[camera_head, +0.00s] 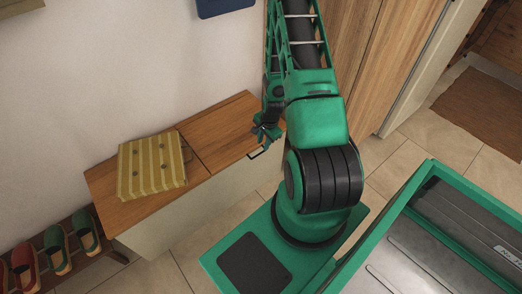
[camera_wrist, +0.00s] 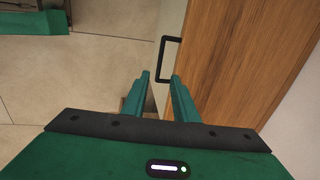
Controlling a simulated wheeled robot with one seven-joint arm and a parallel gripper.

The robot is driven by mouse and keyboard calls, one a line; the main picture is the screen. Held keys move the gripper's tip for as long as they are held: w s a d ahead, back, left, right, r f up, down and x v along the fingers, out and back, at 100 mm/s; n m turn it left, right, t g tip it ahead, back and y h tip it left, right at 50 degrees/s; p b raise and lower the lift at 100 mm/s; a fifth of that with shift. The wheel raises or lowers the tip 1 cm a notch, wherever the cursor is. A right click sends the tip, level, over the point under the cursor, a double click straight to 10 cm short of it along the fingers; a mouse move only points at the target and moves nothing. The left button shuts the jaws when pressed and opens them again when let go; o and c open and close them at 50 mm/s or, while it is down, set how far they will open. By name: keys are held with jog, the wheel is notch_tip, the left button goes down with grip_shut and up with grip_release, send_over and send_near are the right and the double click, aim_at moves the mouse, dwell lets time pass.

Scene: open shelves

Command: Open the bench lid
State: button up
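The bench (camera_head: 165,225) has a pale body and a wooden top in two sections. Its right lid section (camera_head: 215,135) lies flat and closed, with a black bar handle (camera_head: 258,153) at its front edge. In the wrist view the lid (camera_wrist: 225,65) fills the right side, and the handle (camera_wrist: 164,62) sticks out from its left edge. My gripper (camera_head: 263,136) is over the right end of the lid, close to the handle. In the wrist view my gripper (camera_wrist: 159,77) has its fingers apart with nothing between them. The handle lies just beyond the fingertips; I cannot tell whether they touch.
A yellow striped cushion (camera_head: 152,166) lies on the left section of the bench top. Several shoes (camera_head: 57,250) stand on a low rack at the left. A wooden cabinet (camera_head: 350,50) stands to the right of the bench. Tiled floor (camera_head: 395,165) shows free at the right.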

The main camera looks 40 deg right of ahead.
aim_at(262, 152)
notch_tip(262, 152, down, 6)
jog(key=w, duration=0.1)
jog(key=shift+f, duration=0.15)
grip_shut()
jog(key=shift+w, duration=0.15)
dwell(1.4)
